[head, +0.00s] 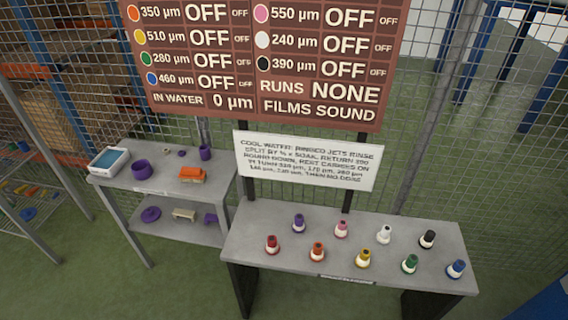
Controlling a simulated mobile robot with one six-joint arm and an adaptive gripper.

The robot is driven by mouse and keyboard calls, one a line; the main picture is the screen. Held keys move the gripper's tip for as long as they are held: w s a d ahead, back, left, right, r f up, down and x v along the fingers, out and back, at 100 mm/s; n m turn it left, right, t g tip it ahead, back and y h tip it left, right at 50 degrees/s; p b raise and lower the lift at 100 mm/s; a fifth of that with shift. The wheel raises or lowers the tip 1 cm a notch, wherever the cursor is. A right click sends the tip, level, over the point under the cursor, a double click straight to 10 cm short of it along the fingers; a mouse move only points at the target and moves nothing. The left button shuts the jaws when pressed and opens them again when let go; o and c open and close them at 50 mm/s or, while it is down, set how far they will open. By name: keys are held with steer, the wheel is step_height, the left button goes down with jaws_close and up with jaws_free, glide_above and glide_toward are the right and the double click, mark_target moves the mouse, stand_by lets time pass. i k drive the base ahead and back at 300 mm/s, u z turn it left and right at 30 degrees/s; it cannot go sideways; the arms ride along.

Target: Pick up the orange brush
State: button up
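An orange block-shaped object with a paler underside, which looks like the orange brush (192,174), lies on the top of the grey two-level table (165,182) at the left. It is near the front right of that tabletop, with nothing touching it that I can see. My gripper is not in view.
A white tray with blue inside (107,161), a purple bowl (140,169) and a purple cup (205,152) share the tabletop. Purple and cream items (184,215) lie below. A right-hand table (290,250) holds several coloured nozzle-like pieces. Mesh fencing (430,90) stands behind.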

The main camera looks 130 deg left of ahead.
mark_target(196, 175)
steer(key=u, duration=4.95)
steer(key=i, duration=0.1)
steer(key=z, duration=2.65)
steer(key=k, duration=0.2)
steer(key=u, duration=2.55)
steer(key=k, duration=0.2)
steer(key=u, duration=0.1)
